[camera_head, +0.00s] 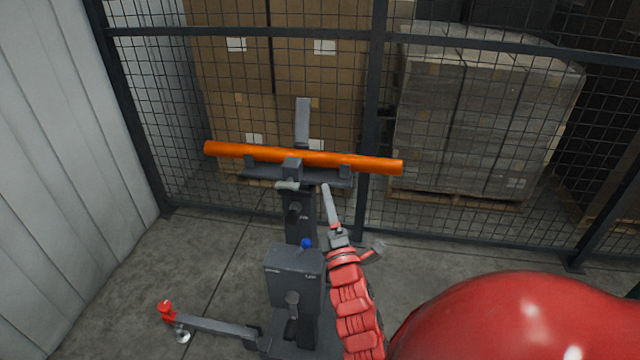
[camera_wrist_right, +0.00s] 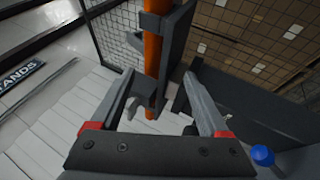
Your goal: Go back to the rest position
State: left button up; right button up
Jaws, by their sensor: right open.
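My right gripper (camera_head: 352,216) is in the middle of the head view, just right of the dark grey stand's post (camera_head: 300,218). Its fingers are spread, and I see nothing held between them. In the right wrist view, the open fingers (camera_wrist_right: 158,92) point toward an orange bar (camera_wrist_right: 152,75) and its dark bracket (camera_wrist_right: 178,45). A small grey lever (camera_wrist_right: 132,108) shows between the fingers; I cannot tell whether a finger touches it. The orange bar (camera_head: 305,158) lies across the top of the stand in the head view. My left gripper is not in view.
The stand has a grey box (camera_head: 294,275) with a blue knob (camera_head: 306,243) and a low leg (camera_head: 215,326) reaching left. A wire mesh fence (camera_head: 377,100) stands behind it, with cartons (camera_head: 235,75) and a wrapped pallet load (camera_head: 480,110) beyond. A pale wall (camera_head: 60,160) is at left.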

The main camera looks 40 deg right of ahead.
jog(key=s+a+b, duration=0.1)
jog(key=s+a, duration=0.2)
jog(key=s, duration=0.4)
jog(key=shift+s+a+f+t+b, duration=0.2)
jog(key=shift+a+f+t+b, duration=0.2)
